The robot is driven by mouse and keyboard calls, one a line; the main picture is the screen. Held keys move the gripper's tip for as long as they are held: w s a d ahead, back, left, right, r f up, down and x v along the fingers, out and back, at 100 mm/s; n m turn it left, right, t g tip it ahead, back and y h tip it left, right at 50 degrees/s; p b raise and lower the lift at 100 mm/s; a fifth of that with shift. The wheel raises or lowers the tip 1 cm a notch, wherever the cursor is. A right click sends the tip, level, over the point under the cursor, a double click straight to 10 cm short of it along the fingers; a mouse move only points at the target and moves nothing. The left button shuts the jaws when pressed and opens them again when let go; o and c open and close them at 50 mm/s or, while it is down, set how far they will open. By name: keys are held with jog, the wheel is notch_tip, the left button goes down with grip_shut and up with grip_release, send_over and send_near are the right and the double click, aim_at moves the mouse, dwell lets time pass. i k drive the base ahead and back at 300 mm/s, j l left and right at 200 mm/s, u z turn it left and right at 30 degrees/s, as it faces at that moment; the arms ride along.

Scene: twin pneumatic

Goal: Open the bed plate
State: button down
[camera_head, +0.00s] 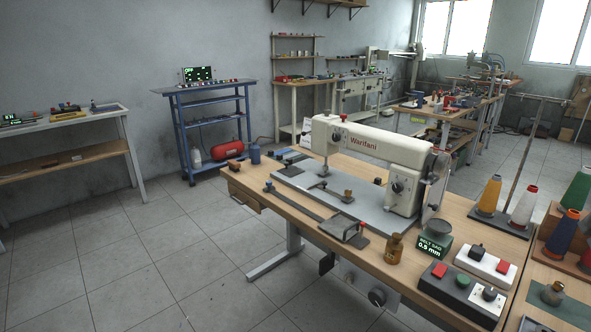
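A cream sewing machine (375,148) marked "Warifani" stands on a wooden table. Its flat grey bed (345,203) lies under the arm and needle area. A small darker grey plate (341,227) with a small red part on it lies at the bed's front edge; I cannot tell whether this is the bed plate, or whether it is open or shut. My gripper is not in view.
The wooden table (285,208) also holds a brown bottle (394,249), a green-topped scale reading "0.5 mm" (435,243) and switch boxes (485,263). Thread cones (524,205) stand at the right. Tiled floor (150,260) is clear at the left.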

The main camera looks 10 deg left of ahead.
aim_at(290, 171)
jog(key=i+j, duration=0.15)
jog(key=j, duration=0.2)
jog(key=i+j, duration=0.15)
jog(key=j, duration=0.2)
jog(key=i+j, duration=0.1)
jog(key=j, duration=0.25)
jog(key=i+j, duration=0.15)
jog(key=j, duration=0.2)
jog(key=i+j, duration=0.15)
jog(key=j, duration=0.2)
jog(key=i+j, duration=0.15)
jog(key=j, duration=0.2)
jog(key=i+j, duration=0.1)
jog(key=j, duration=0.25)
jog(key=i+j, duration=0.8)
jog(key=j+z, duration=0.05)
jog(key=j, duration=0.05)
